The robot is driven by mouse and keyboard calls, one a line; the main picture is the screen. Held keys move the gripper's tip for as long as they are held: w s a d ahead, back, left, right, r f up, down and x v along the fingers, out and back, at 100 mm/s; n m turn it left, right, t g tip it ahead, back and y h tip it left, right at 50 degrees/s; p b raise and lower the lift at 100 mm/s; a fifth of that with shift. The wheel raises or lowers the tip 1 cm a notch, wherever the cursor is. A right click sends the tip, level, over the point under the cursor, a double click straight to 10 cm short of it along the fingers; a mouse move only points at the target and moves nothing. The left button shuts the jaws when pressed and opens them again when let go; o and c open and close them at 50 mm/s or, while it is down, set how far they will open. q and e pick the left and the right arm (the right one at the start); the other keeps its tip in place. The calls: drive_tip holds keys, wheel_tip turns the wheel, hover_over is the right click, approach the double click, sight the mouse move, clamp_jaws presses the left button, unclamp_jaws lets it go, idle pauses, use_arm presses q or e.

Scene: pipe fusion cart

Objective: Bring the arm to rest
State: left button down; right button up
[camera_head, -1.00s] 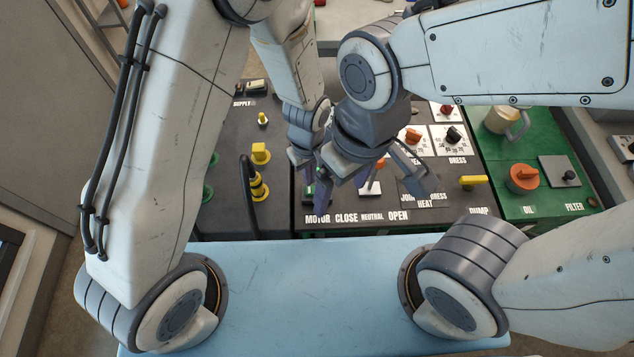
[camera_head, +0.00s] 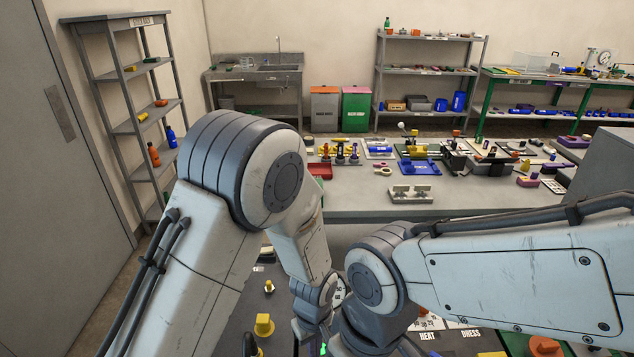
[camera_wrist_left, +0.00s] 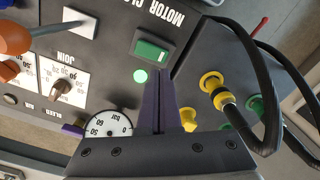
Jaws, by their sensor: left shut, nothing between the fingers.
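My left arm (camera_head: 285,225) comes in from the left, rises to a bent elbow (camera_head: 270,180) and drops to its wrist (camera_head: 315,300). In the left wrist view, my left gripper (camera_wrist_left: 158,90) has its purple fingers together with nothing between them. They point over the dark control panel (camera_wrist_left: 105,70), near a green switch (camera_wrist_left: 152,52) and a round green light (camera_wrist_left: 140,76). I cannot tell whether they touch the panel. My right arm (camera_head: 500,275) reaches in from the right, its wrist close beside the left one. The right gripper is below the picture.
Yellow fittings (camera_wrist_left: 212,85), black cables (camera_wrist_left: 262,80) and a dial gauge (camera_wrist_left: 110,124) are close around the left fingers. Beyond the arms stands a grey table (camera_head: 450,203) with several tools and parts. A shelf rack (camera_head: 130,110) is at the left; a sink (camera_head: 275,75) is at the back.

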use_arm(q)
drive_tip(key=s+a+r+m, duration=0.2)
drive_tip(key=s+r+m, duration=0.4)
drive_tip(key=r, duration=0.4)
drive_tip(key=s+a+r+m+h, duration=0.1)
drive_tip(key=s+a+r+m, duration=0.1)
drive_tip(key=s+r+m, duration=0.5)
wheel_tip(320, 180, up, 4)
drive_tip(key=shift+s+a+f, duration=0.25)
drive_tip(key=shift+s+a, duration=0.1)
drive_tip(key=shift+s, duration=0.55)
